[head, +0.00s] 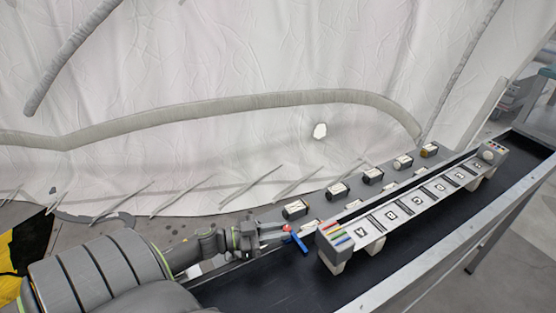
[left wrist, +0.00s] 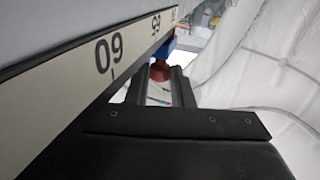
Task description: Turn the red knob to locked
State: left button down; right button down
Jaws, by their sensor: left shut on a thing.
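The red knob (head: 287,228) is small in the head view, at the near end of the long rail unit. In the left wrist view the red knob (left wrist: 160,70) sits between the far ends of my two fingers. My left gripper (head: 285,236) comes in from the left and is shut on it; the gripper also shows in the left wrist view (left wrist: 163,84). A blue bar (head: 299,243) is beside the fingertips, and a blue part (left wrist: 168,46) shows just beyond the red knob. The fingers partly hide the knob, and I cannot read its setting.
A pale strip with printed numbers (left wrist: 105,55) runs close along my left gripper. In the head view a long panel with coloured stripes (head: 340,232) stands on a black bench (head: 300,288). Several small blocks (head: 338,190) line up behind it. A white tent wall (head: 200,160) rises at the back.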

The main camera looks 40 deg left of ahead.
pick_arm(q)
jog(key=shift+w+a+m+g+h+b, duration=0.25)
jog(key=shift+m+g+h+b, duration=1.25)
jog(key=shift+g+b, duration=0.9)
jog(key=shift+w+a+m+g+h+b, duration=0.25)
jog(key=shift+m+g+h+b, duration=1.2)
jog(key=shift+b, duration=1.55)
jog(key=shift+w+a+m+g+h+b, duration=0.1)
jog(key=shift+w+m+g+h+b, duration=0.25)
jog(key=shift+m+g+h+b, duration=1.3)
jog(key=shift+g+y+b, duration=0.6)
jog(key=shift+b, duration=0.4)
jog(key=c, duration=1.3)
grip_release()
